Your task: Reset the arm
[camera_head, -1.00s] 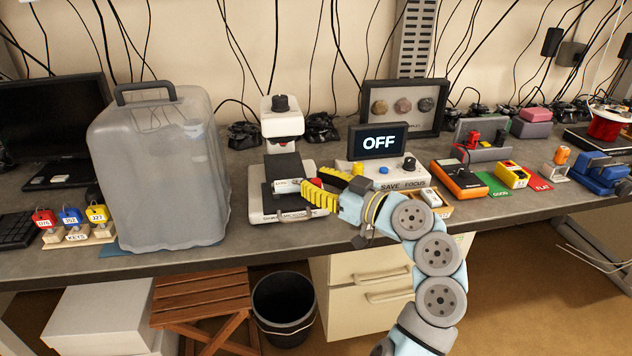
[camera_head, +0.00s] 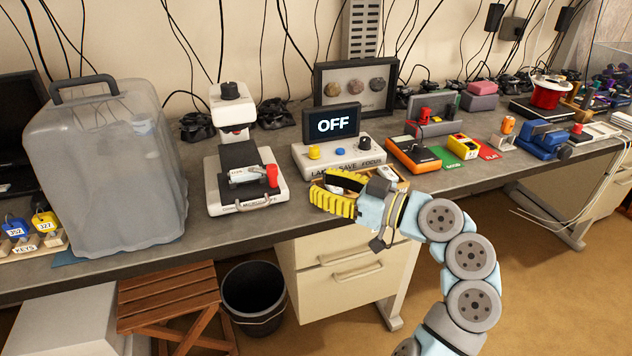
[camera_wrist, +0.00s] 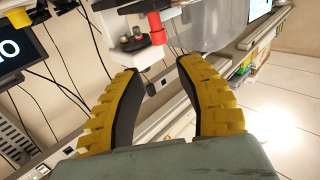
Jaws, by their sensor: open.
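My gripper (camera_head: 336,190) has yellow ridged fingers and shows at the front edge of the bench, right of the microscope. In the wrist view my gripper (camera_wrist: 160,105) is open, with a clear gap and nothing between its fingers. My pale blue and grey arm (camera_head: 440,225) reaches in from the lower right. The white and black microscope (camera_head: 232,150) stands on the bench. A small labelled piece with a red end (camera_head: 271,174) lies on its stage.
A control box (camera_head: 345,155) with an "OFF" screen (camera_head: 331,124) stands behind my gripper. A cloudy plastic container (camera_head: 110,165) is at left. An orange meter (camera_head: 413,155) is at right. Drawers (camera_head: 345,262), a black bin (camera_head: 255,300) and a wooden stool (camera_head: 170,300) are below.

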